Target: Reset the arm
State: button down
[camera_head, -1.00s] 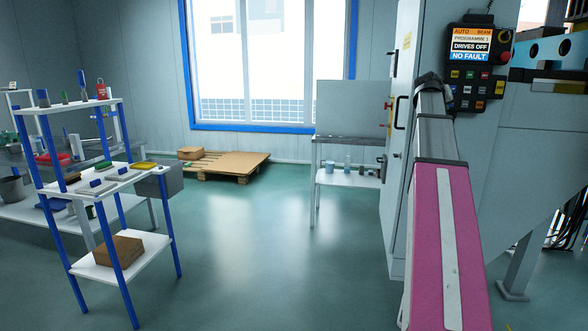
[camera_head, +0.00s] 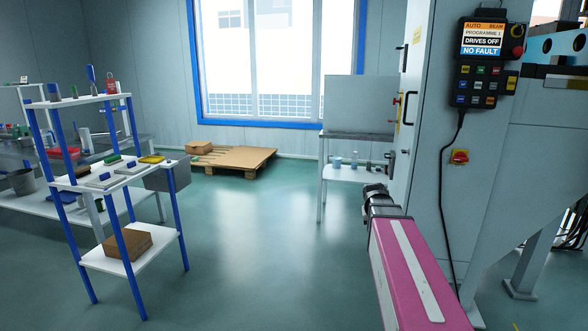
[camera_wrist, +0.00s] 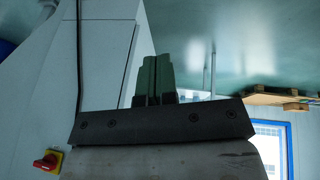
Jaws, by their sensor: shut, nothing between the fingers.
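My arm with its pink link (camera_head: 412,275) reaches in from the bottom right of the head view. Its dark wrist end (camera_head: 378,198) is low, in front of the grey cabinet (camera_head: 440,170). In the wrist view my gripper (camera_wrist: 155,75) shows two greenish fingers close together, shut and empty. It touches nothing that I can see. The control pendant (camera_head: 485,62) hangs on the cabinet, its screen reading DRIVES OFF and NO FAULT. A red and yellow rotary switch (camera_head: 459,157) is below it, and also shows in the wrist view (camera_wrist: 47,162).
A blue-legged shelf (camera_head: 120,172) with small items and a cardboard box (camera_head: 128,243) stands at left. A wooden pallet (camera_head: 237,158) lies by the window. A grey side table (camera_head: 340,134) stands left of the cabinet. The green floor (camera_head: 250,250) between is clear.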

jog(key=s+a+f+g+y, duration=0.1)
jog(key=s+a+f, duration=0.5)
jog(key=s+f, duration=0.2)
jog(key=s+a+f+n+g+y, duration=0.1)
jog(key=s+a+f+g, duration=0.1)
jog(key=s+a+f, duration=0.4)
jog(key=s+f, duration=0.1)
jog(key=s, duration=0.1)
jog(key=shift+s+a+f+g+y, duration=0.3)
jog(key=shift+s+f+y, duration=0.05)
jog(key=shift+y, duration=0.05)
